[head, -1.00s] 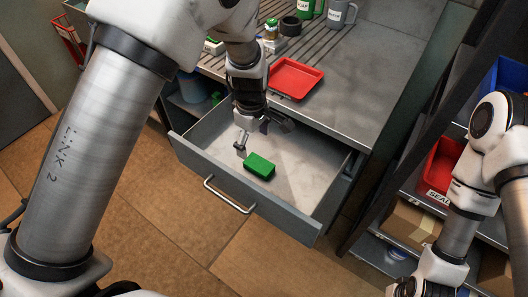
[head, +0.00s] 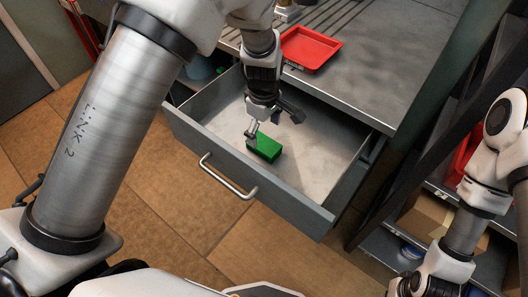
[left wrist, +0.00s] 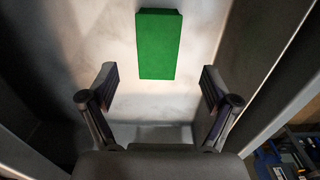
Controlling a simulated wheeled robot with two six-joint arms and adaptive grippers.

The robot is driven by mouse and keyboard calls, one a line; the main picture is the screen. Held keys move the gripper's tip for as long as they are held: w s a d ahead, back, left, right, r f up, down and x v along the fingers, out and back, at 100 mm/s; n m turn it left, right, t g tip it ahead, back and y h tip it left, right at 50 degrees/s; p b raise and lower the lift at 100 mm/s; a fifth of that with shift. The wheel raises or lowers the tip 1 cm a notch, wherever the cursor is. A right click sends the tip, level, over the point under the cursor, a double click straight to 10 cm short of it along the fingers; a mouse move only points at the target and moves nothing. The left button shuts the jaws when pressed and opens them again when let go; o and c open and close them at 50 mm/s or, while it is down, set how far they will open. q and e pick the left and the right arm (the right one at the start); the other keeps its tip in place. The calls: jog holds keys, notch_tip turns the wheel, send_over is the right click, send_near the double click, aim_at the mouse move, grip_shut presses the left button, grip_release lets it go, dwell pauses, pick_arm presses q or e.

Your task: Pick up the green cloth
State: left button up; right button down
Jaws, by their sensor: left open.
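The green cloth (head: 265,148) is a small folded block lying on the floor of the open grey drawer (head: 330,158). My left gripper (head: 274,124) hangs over the drawer, pointing down, with its fingers apart and nothing between them. In the head view one fingertip overlaps the cloth's upper left edge; I cannot tell whether it touches. In the left wrist view the cloth (left wrist: 158,44) lies ahead, beyond the open fingertips (left wrist: 160,78) and centred between them. My right arm is at the right of the head view, but its gripper does not show.
A red tray (head: 308,50) sits on the metal counter (head: 365,75) above the drawer. The drawer's front with its handle (head: 228,178) and its side walls surround the cloth. Dark shelving (head: 425,140) stands at the right. The drawer floor around the cloth is bare.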

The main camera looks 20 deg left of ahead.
aim_at(264, 144)
pick_arm(q)
jog(key=f, duration=0.7)
jog(key=shift+w+a, duration=0.1)
jog(key=shift+w, duration=0.1)
jog(key=shift+r, duration=0.1)
jog(key=c, duration=1.2)
